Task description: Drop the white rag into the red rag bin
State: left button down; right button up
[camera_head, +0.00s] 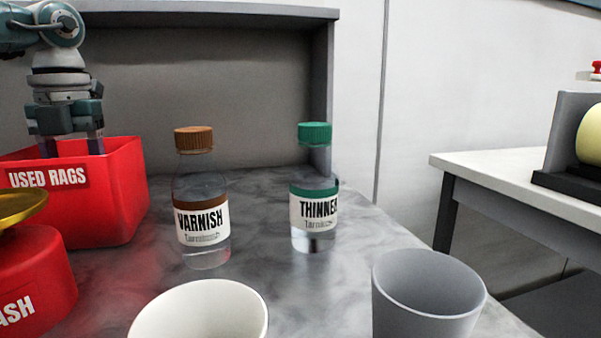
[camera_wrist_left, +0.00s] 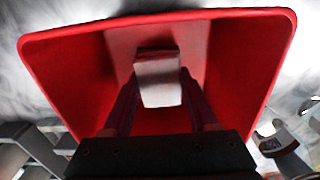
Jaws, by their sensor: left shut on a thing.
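The red rag bin (camera_head: 112,205), labelled USED RAGS, stands at the left of the bench in the head view. My left gripper (camera_head: 76,150) points down into its open top, with the fingertips partly hidden behind the front wall. In the left wrist view the red bin (camera_wrist_left: 262,62) surrounds the fingers. The white rag (camera_wrist_left: 158,80) is held between the fingertips of my left gripper (camera_wrist_left: 160,88), over the bin's inside. The rag is hidden in the head view. My right gripper is not in view.
A red can (camera_head: 35,275) with a yellow top stands in front of the bin. The varnish bottle (camera_head: 203,215) and thinner bottle (camera_head: 314,210) stand to its right. A white cup (camera_head: 205,315) and a grey cup (camera_head: 425,290) are in front. A grey panel (camera_head: 230,90) backs the bench.

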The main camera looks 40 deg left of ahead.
pick_arm(q)
jog(key=shift+f, duration=0.55)
jog(key=shift+c, duration=0.9)
grip_release()
notch_tip(320, 180, up, 13)
jog(key=p, duration=0.4)
jog(key=shift+r+p, duration=0.15)
jog(key=shift+p, duration=0.15)
